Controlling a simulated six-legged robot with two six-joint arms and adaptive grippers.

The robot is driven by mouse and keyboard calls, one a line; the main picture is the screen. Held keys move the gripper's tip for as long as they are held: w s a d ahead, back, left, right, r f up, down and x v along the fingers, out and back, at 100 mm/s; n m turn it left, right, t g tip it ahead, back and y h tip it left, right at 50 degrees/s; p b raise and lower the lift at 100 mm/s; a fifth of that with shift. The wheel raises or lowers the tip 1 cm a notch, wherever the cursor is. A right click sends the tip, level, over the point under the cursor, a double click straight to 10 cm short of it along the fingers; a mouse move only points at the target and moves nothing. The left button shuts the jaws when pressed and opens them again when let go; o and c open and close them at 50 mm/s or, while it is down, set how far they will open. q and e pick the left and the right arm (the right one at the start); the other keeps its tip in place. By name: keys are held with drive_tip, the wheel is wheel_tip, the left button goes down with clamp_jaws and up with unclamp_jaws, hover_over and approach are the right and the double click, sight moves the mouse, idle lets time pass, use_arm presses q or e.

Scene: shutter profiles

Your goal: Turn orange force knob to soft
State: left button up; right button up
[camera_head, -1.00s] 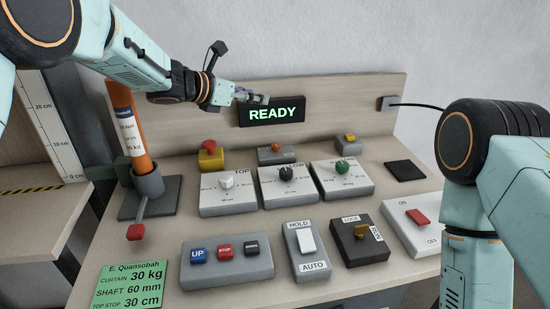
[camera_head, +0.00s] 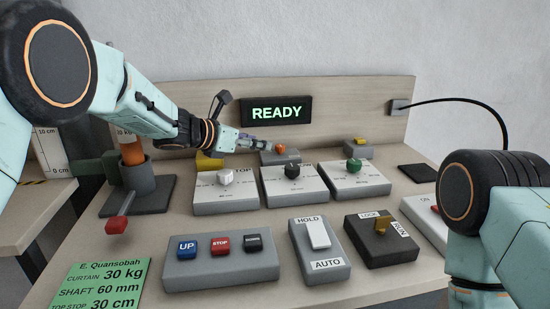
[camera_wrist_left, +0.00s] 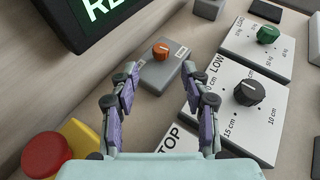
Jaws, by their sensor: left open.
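The orange force knob (camera_head: 280,149) sits on a small grey box (camera_head: 267,159) at the back of the bench, below the READY display. In the left wrist view the orange knob (camera_wrist_left: 161,49) has a pale pointer line, and its grey box (camera_wrist_left: 158,75) carries a small label too small to read. My left gripper (camera_head: 266,145) is just left of the knob. In the left wrist view its open fingers (camera_wrist_left: 163,84) stand on either side of the grey box, with the knob ahead of the tips and nothing between them. My right gripper is out of view; only its arm shows at right.
A red mushroom button (camera_wrist_left: 46,152) on a yellow base is close to the left gripper. Boxes with a white knob (camera_head: 225,177), a black knob (camera_head: 292,171) and a green knob (camera_head: 354,166) stand in front. The READY display (camera_head: 276,111) is behind.

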sight(278, 146)
use_arm(q)
drive_tip(key=shift+d+f, duration=0.2)
drive_tip(key=shift+x, duration=3.75)
drive_tip(key=shift+a+r, duration=0.1)
drive_tip(key=shift+c, duration=0.2)
clamp_jaws()
